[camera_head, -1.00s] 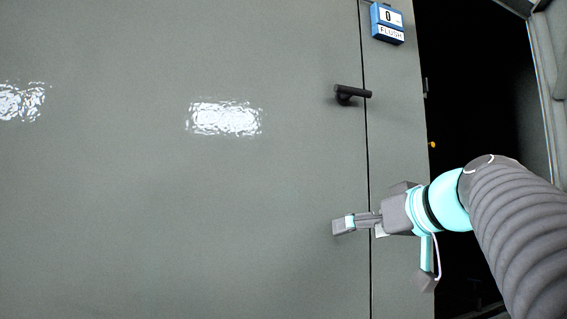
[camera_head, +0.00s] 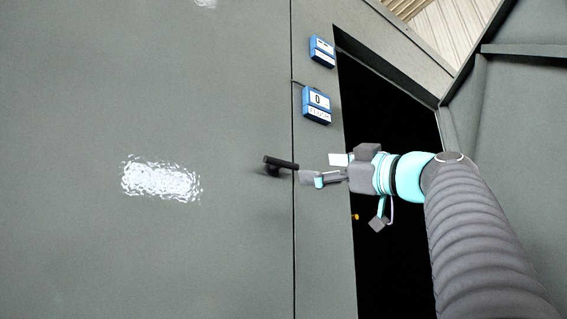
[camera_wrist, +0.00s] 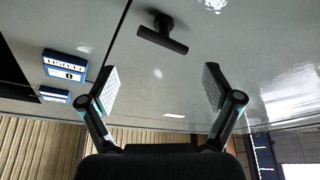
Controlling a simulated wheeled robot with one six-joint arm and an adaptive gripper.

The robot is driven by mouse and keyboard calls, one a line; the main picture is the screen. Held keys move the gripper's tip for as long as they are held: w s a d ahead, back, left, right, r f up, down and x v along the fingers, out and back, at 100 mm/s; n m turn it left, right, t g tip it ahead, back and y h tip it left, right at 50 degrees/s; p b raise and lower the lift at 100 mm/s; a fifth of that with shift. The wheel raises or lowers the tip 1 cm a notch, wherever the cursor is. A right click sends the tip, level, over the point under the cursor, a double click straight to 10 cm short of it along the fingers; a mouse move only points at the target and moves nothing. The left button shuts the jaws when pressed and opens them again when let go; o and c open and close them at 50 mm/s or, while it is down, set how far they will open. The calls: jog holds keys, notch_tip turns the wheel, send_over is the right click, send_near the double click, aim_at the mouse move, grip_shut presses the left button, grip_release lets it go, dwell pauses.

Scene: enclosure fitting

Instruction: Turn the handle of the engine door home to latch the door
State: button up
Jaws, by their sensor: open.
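The engine door (camera_head: 200,90) is a large grey panel that looks closed against the grey frame strip at its right edge. Its black handle (camera_head: 280,163) is a short bar on a round post near that edge, lying nearly level across the seam. In the wrist view the handle (camera_wrist: 162,40) shows beyond the fingertips, tilted. My gripper (camera_head: 308,177) is just right of the handle and slightly below it in the head view. In the wrist view my gripper (camera_wrist: 158,88) has its fingers wide apart with nothing between them. No contact with the handle shows.
A dark opening (camera_head: 385,110) is to the right. A small yellow spot (camera_head: 355,217) shows at its edge.

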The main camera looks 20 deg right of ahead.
aim_at(287, 165)
jog(key=p+x, duration=0.3)
jog(key=x, duration=0.7)
jog(key=shift+f, duration=0.1)
